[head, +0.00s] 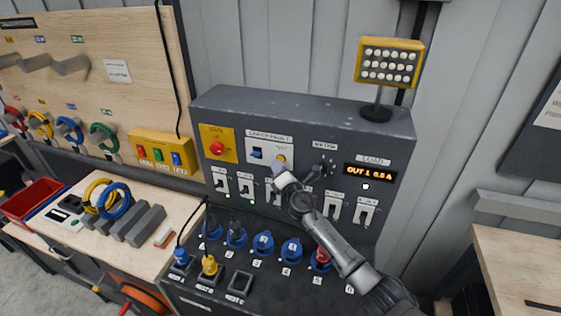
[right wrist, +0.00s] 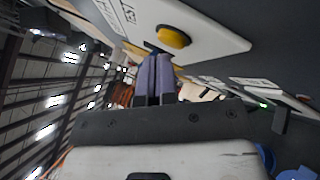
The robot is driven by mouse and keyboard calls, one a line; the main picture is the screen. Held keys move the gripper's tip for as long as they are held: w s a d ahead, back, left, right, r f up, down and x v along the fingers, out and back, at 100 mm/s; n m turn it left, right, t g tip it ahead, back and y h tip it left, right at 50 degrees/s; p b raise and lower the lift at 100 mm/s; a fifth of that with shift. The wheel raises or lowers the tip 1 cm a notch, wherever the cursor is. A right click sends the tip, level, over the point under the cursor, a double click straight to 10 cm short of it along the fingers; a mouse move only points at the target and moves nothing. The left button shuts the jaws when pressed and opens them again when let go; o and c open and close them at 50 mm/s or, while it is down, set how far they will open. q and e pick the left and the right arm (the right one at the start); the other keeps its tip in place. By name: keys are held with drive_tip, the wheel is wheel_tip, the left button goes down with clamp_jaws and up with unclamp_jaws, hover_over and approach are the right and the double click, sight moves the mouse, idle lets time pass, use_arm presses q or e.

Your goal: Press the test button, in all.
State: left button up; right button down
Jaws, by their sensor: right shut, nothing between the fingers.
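The yellow test button (head: 282,159) sits on a white plate (head: 262,147) on the grey panel, right of a blue switch (head: 256,154). In the right wrist view the yellow button (right wrist: 173,37) stands out from the white plate beside a TEST label (right wrist: 128,12). My right gripper (head: 279,169) is shut and empty, its tips at the lower edge of the button in the head view. In the right wrist view its closed fingers (right wrist: 155,60) end just below and left of the button, and I cannot tell whether they touch. My left gripper is not in view.
A red knob on a yellow plate (head: 217,147) is left of the white plate. A lit display (head: 370,174) is at right. Toggle switches line the panel below, partly hidden by my arm. Blue sockets (head: 263,243) and plugs fill the sloped deck.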

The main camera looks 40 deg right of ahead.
drive_tip(key=shift+w+d, duration=0.1)
drive_tip(key=shift+d, duration=0.05)
idle(0.6)
drive_tip(key=shift+w+d+f+b, duration=0.1)
drive_tip(key=shift+d+b, duration=0.05)
drive_tip(key=shift+b, duration=0.2)
idle(0.3)
drive_tip(key=shift+s+a+p, duration=0.45)
drive_tip(key=shift+a+p, duration=0.1)
drive_tip(key=shift+a, duration=0.15)
